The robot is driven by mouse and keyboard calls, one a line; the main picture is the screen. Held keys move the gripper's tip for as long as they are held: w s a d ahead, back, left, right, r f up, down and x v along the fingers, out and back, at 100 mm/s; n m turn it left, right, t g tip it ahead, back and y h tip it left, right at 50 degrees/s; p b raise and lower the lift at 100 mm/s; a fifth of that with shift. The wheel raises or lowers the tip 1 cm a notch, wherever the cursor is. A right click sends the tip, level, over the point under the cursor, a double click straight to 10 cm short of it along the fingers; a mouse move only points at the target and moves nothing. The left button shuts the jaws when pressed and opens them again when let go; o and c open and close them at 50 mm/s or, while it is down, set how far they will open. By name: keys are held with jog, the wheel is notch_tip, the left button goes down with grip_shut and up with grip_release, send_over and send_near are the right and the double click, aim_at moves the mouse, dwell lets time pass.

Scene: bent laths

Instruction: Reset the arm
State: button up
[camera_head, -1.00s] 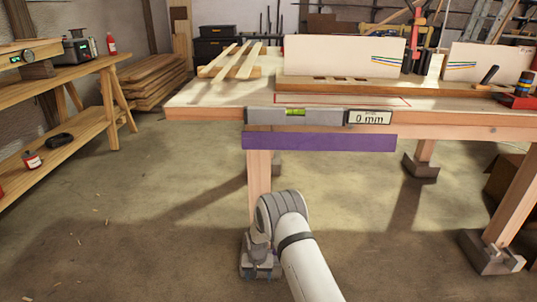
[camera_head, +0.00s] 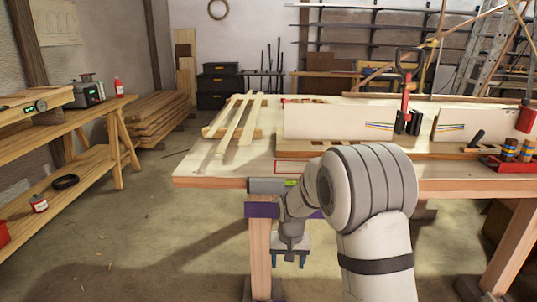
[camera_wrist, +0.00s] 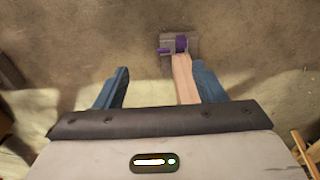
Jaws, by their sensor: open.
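My gripper (camera_head: 289,261) hangs below my grey wrist in front of the workbench, low beside its front leg (camera_head: 260,250). My arm hides part of the bench's front edge, the grey level (camera_head: 266,185) and the purple strip (camera_head: 261,210).
The workbench (camera_head: 225,178) carries several thin laths (camera_head: 239,125), white boards (camera_head: 335,121), a red clamp (camera_head: 406,95) and a red tray (camera_head: 512,163). A wooden shelf (camera_head: 80,175) stands at the left. The floor (camera_head: 150,240) between is clear.

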jog(key=s+d+r+p, duration=0.35)
jog(key=s+r, duration=0.35)
jog(key=r, duration=0.4)
jog(key=s+d+r+p, duration=0.3)
jog(key=s+r+p, duration=0.25)
jog(key=r, duration=0.65)
jog(key=s+d+r+p, duration=0.1)
jog(key=s+r+p, duration=0.2)
jog(key=s+r, duration=0.2)
jog(key=s+d+r+t+p, duration=0.1)
jog(key=s+r+p, duration=0.3)
jog(key=s, duration=0.6)
jog(key=shift+s+d+r, duration=0.15)
jog(key=shift+d+r, duration=0.25)
jog(key=shift+r, duration=0.1)
